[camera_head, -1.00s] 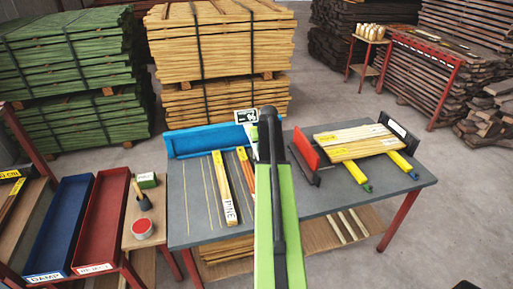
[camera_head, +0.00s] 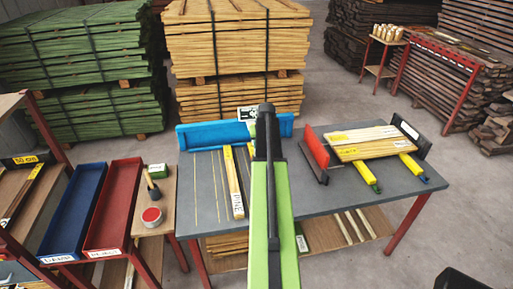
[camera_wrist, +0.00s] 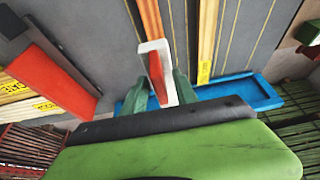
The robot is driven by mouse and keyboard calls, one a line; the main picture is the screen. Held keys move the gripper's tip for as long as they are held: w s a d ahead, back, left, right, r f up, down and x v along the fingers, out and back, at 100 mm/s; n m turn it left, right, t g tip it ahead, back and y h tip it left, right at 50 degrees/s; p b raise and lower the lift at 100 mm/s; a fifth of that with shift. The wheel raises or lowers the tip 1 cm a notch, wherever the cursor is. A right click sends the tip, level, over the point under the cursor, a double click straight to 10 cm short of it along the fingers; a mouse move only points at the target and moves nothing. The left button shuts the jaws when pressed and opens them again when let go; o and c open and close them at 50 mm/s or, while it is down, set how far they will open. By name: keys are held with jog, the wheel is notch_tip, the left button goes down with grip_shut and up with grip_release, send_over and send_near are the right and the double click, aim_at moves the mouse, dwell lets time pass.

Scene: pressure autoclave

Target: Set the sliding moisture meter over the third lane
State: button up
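The moisture meter shows its small dark display (camera_head: 247,113) above the blue rail (camera_head: 212,135) at the back of the grey table, just left of my arm's tip. In the wrist view its white and red part (camera_wrist: 158,72) stands between the green fingers of my gripper (camera_wrist: 161,88), which look closed on it. Thin lane lines (camera_head: 195,185) run across the table top. A board marked PINE (camera_head: 233,185) lies along the lanes, left of my arm. An orange-edged board (camera_wrist: 152,20) lies beside it, mostly hidden behind my arm in the head view.
A red upright plate (camera_head: 314,147) and pale boards on yellow-handled supports (camera_head: 366,143) stand on the right of the table (camera_head: 300,204). Blue (camera_head: 72,210) and red (camera_head: 116,205) trays stand at left, beside a small stand with a red can (camera_head: 151,216).

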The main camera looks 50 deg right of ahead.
jog(key=shift+r, duration=0.1)
jog(key=p+v, duration=1.6)
jog(key=v, duration=0.1)
jog(key=shift+r, duration=0.15)
